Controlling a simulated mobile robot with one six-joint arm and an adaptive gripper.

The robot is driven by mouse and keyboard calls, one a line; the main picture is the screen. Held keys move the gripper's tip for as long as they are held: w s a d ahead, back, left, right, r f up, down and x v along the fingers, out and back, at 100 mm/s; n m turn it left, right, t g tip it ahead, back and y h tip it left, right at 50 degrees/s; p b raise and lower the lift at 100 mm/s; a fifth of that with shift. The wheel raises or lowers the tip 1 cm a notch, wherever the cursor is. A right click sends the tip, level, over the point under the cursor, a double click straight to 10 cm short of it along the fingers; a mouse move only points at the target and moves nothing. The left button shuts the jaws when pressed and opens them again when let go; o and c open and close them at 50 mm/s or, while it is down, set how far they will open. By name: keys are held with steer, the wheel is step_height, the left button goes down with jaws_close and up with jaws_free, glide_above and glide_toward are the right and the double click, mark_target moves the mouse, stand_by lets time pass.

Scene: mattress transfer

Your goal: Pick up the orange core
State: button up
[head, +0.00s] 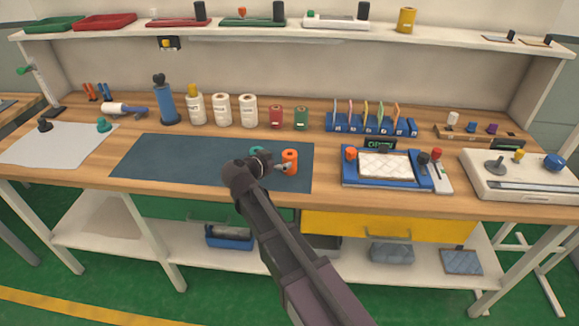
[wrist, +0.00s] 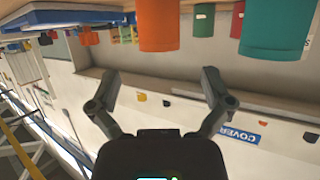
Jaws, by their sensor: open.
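The orange core (head: 290,160) is a short upright cylinder near the right end of the dark mat (head: 190,160). In the wrist view the orange core (wrist: 158,25) shows at the top centre, its upper part cut off by the frame. My gripper (head: 276,167) is close to its left side in the head view. In the wrist view my gripper (wrist: 160,82) has its two fingers spread wide with nothing between them, and the core is beyond them. A teal core (head: 256,151) stands just left, partly hidden by my gripper; it also shows at the wrist view's top right (wrist: 277,28).
Behind the mat stand a red can (head: 276,116), a green can (head: 301,118) and several white rolls (head: 222,109). A blue-framed tray (head: 387,182) with a white pad lies to the right. The mat's left and middle are clear.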

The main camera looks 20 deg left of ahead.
mark_target(287, 156)
steer(key=shift+w+d+f, duration=0.15)
steer(key=shift+w+f, duration=0.05)
steer(key=shift+w, duration=0.3)
steer(key=shift+w+d, duration=0.1)
steer(key=shift+w, duration=0.05)
steer(key=shift+b+x, duration=1)
steer(key=shift+x, duration=1.5)
steer(key=c, duration=1.1)
